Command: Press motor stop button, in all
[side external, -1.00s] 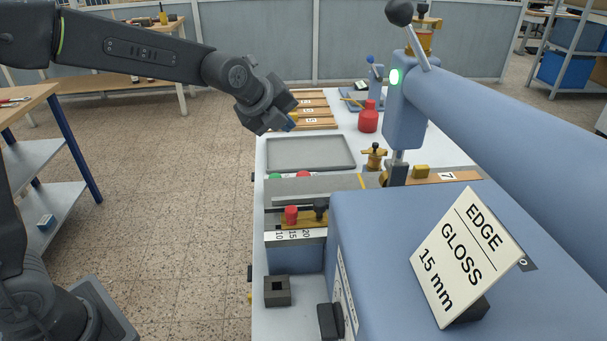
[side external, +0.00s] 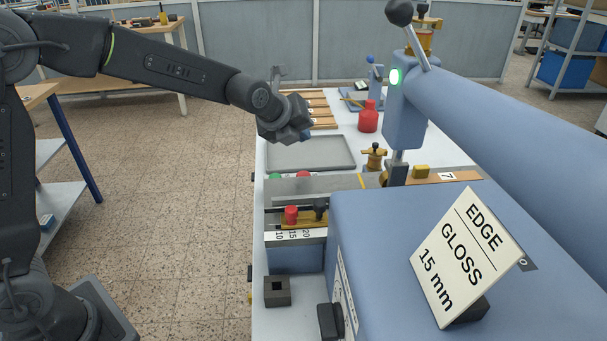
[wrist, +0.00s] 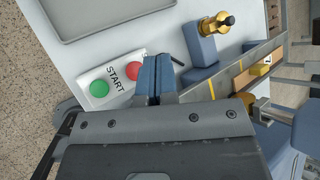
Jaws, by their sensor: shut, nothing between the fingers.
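The red button (wrist: 133,71) sits on a white plate beside the green START button (wrist: 98,89) in the wrist view. My gripper (wrist: 155,78) is shut and empty; its blue fingertips appear just right of the red button and hide any label there. In the side view, the tops of the red button (side external: 303,174) and green button (side external: 272,176) show low behind a grey bar. There my gripper (side external: 307,134) hangs above and beyond them, over the grey tray, apart from the buttons.
The blue press (side external: 405,115), with its lever and green lamp, stands at right. A grey tray (side external: 271,162) lies under my gripper. A brass clamp (side external: 375,157) and a red bottle (side external: 368,118) stand nearby. A sign (side external: 466,257) reads EDGE GLOSS 15 mm.

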